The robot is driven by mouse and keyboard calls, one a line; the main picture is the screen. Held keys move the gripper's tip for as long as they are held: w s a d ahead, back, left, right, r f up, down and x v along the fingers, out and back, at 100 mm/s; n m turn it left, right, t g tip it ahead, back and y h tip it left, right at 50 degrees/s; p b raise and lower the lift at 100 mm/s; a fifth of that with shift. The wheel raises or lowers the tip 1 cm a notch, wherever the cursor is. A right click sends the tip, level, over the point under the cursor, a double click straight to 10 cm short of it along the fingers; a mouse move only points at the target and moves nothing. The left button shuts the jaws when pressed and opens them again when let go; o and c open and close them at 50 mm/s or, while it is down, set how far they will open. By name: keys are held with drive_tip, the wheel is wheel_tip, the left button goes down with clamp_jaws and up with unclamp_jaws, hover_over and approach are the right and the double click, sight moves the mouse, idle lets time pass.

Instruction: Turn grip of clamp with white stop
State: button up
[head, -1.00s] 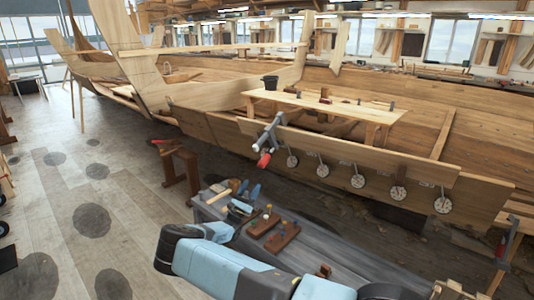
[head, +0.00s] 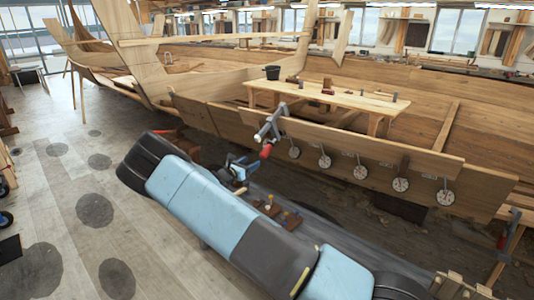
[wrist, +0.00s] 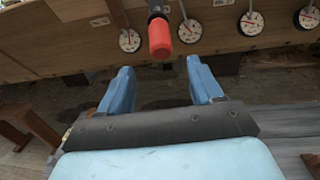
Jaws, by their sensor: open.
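A grey metal clamp (head: 272,124) with a red grip (head: 266,151) sits on the upper edge of the hull plank in the head view. A pale end shows on its left side; I cannot tell if this is a white stop. In the wrist view the red grip (wrist: 160,38) hangs at top centre on a dark shaft. My gripper (wrist: 159,66) is open, its two blue fingers apart and empty, with the grip beyond and between the fingertip lines. In the head view my gripper (head: 237,168) is just below and left of the grip.
Several round dials (head: 325,161) hang along the plank right of the clamp. Another red-handled clamp (head: 502,241) is at the far right. Open floor (head: 60,200) is at left.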

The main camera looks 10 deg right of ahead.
sight(268, 152)
drive_tip(key=x, duration=1.3)
drive_tip(key=shift+w+d, duration=0.2)
drive_tip(key=shift+d, duration=0.1)
drive_tip(key=c, duration=1)
drive_tip(key=shift+o, duration=0.2)
drive_tip(key=shift+s+n+g+h, duration=0.1)
drive_tip(key=shift+n+g+h, duration=1)
drive_tip(key=shift+g, duration=0.1)
drive_tip(key=shift+s+r+n+g+h, duration=0.15)
drive_tip(key=shift+n+g+h, duration=0.75)
drive_tip(key=shift+n+h, duration=0.15)
drive_tip(key=shift+d, duration=0.1)
drive_tip(key=o, duration=1)
drive_tip(key=shift+c, duration=0.2)
